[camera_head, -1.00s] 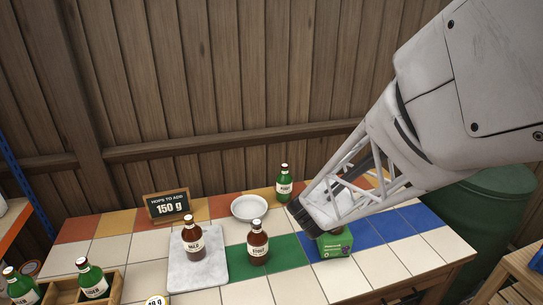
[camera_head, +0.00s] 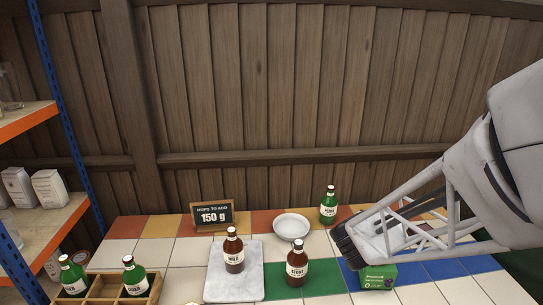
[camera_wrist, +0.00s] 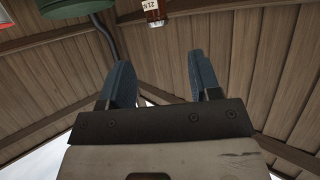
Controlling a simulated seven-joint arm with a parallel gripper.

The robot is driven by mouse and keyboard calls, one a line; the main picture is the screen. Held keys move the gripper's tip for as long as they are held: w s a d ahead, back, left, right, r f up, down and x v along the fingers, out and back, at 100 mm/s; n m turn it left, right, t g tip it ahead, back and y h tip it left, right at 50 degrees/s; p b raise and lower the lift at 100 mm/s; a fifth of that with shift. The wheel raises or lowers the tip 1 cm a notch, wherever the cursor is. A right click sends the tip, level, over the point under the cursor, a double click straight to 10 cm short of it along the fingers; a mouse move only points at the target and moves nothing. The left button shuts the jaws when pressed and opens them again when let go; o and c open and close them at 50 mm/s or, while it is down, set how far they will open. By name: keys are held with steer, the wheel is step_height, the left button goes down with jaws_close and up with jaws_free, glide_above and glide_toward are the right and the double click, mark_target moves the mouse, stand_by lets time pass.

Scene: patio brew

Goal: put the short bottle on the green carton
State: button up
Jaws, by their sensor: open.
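Two brown bottles stand upright: one labelled MILD (camera_head: 234,254) on a grey slab (camera_head: 222,284), and one labelled STOUT (camera_head: 297,267) to its right. A green bottle (camera_head: 328,208) stands farther back. I cannot tell for sure which is the short bottle. The green carton (camera_head: 378,278) sits on the tiles at right, partly behind my arm; no bottle shows on its visible part. My gripper (camera_head: 346,246) is in the air at the carton's upper left, right of the STOUT bottle. In the wrist view my gripper (camera_wrist: 162,78) is open, its blue fingers apart with nothing between them.
A crate (camera_head: 112,286) with green bottles stands at front left. A white bowl (camera_head: 291,226) and a chalkboard sign (camera_head: 212,215) reading 150 g stand behind the brown bottles. A shelf rack (camera_head: 40,225) is at left. A wooden fence closes off the back.

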steer(key=s+a+r+n+y, duration=0.2)
steer(key=a+r+n+y, duration=0.1)
steer(key=a+y, duration=0.3)
steer(key=s+a+r+n+y, duration=0.2)
steer(key=a+n+y, duration=0.1)
steer(key=a, duration=0.5)
steer(key=s+r+n+g, duration=0.2)
steer(key=s+g, duration=0.5)
steer(key=s, duration=1)
steer(key=shift+a+r+n, duration=0.4)
